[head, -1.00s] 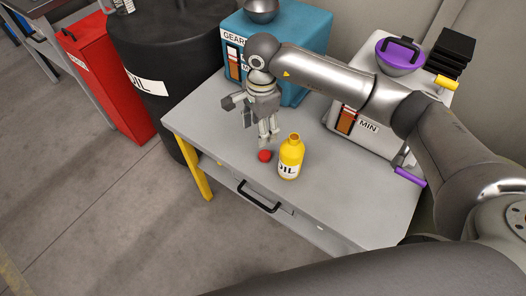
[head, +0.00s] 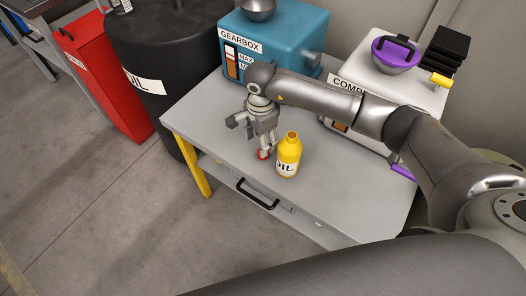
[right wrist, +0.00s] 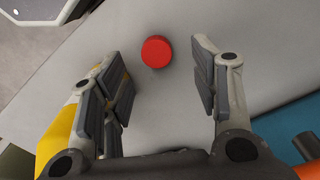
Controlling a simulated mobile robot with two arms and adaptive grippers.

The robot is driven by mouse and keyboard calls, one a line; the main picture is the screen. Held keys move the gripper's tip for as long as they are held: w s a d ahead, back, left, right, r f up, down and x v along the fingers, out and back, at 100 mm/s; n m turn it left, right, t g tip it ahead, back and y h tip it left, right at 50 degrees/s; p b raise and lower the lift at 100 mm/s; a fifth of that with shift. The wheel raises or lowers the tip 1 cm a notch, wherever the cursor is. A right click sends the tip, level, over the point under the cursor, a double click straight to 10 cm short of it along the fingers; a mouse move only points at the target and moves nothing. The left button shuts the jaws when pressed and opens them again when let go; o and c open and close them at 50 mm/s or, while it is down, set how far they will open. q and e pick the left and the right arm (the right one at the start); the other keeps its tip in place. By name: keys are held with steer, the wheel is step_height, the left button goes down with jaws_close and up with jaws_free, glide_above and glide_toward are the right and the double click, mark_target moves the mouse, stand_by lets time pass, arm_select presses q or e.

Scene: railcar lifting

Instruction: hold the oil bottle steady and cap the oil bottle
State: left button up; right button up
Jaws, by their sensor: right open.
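The yellow oil bottle (head: 289,156) stands upright and uncapped near the front of the grey table. Its yellow side also shows at the left of the right wrist view (right wrist: 57,140). The red cap (head: 262,155) lies on the table just left of the bottle. In the right wrist view the cap (right wrist: 156,52) is a round red disc ahead of the fingers and between their lines. My right gripper (head: 266,148) is open, pointing down right above the cap, and partly covers it in the head view. The fingers (right wrist: 163,85) hold nothing. My left gripper is not seen.
A blue gearbox (head: 272,45) and a white compressor (head: 405,85) with a purple-lidded funnel on top stand at the back of the table (head: 215,110). A black oil drum (head: 160,50) and a red cabinet (head: 98,75) are to the left. The table's front edge is close to the bottle.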

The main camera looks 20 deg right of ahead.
steer(key=f, duration=0.1)
steer(key=f+p, duration=0.1)
steer(key=f, duration=0.2)
steer(key=shift+s+f, duration=0.2)
steer(key=shift+s, duration=0.05)
steer(key=shift+f, duration=0.35)
steer(key=c, duration=0.8)
